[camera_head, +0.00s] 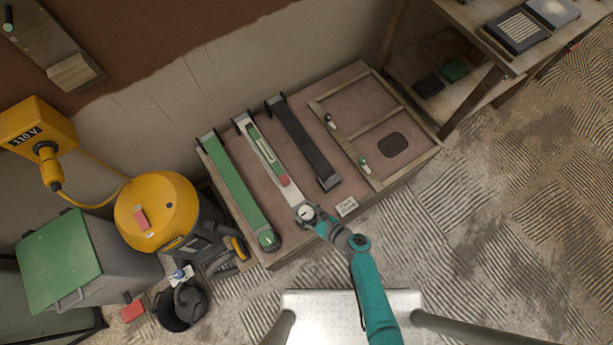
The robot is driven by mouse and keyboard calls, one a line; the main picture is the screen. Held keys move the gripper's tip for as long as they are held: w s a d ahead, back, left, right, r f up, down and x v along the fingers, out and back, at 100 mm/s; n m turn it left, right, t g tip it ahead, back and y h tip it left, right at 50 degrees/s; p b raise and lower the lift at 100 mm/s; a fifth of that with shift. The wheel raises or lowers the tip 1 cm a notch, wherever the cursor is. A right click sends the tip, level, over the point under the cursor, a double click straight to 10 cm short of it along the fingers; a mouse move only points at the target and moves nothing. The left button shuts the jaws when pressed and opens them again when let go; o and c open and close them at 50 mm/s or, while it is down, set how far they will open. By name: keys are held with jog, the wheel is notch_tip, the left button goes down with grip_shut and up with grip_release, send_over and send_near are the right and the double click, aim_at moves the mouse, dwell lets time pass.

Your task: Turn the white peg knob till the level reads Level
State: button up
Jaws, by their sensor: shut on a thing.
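The white peg knob (305,212) sits at the near end of a long white bar (292,191) on the sloped brown board. My gripper (310,215) reaches it from the lower right and is shut on it. The gripper hides part of the knob. A green level (261,147) with a pale strip lies along the upper part of the white bar, with a red piece (284,181) below it. Its reading is too small to make out.
A green bar (235,190) with a green knob (266,239) lies to the left, and a black bar (304,143) to the right. A small card (346,206) lies right of my gripper. A yellow machine (158,212) stands left of the board.

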jog(key=shift+w+n+g, duration=0.1)
jog(key=shift+n+g, duration=0.2)
jog(key=n+g+y, duration=0.2)
jog(key=shift+n+g, duration=0.4)
jog(key=n+g+y, duration=0.1)
jog(key=n+g, duration=0.2)
jog(key=g, duration=0.1)
jog(key=shift+w+n, duration=0.1)
jog(key=shift+n, duration=0.3)
jog(key=n+g, duration=0.2)
jog(key=g, duration=0.1)
jog(key=shift+n+g, duration=0.3)
jog(key=shift+n+g+h, duration=0.6)
jog(key=shift+n+g, duration=1.2)
jog(key=shift+g, duration=0.2)
jog(key=shift+n+g, duration=0.3)
jog(key=shift+h, duration=0.3)
jog(key=o, duration=1.2)
jog(key=shift+c, duration=0.2)
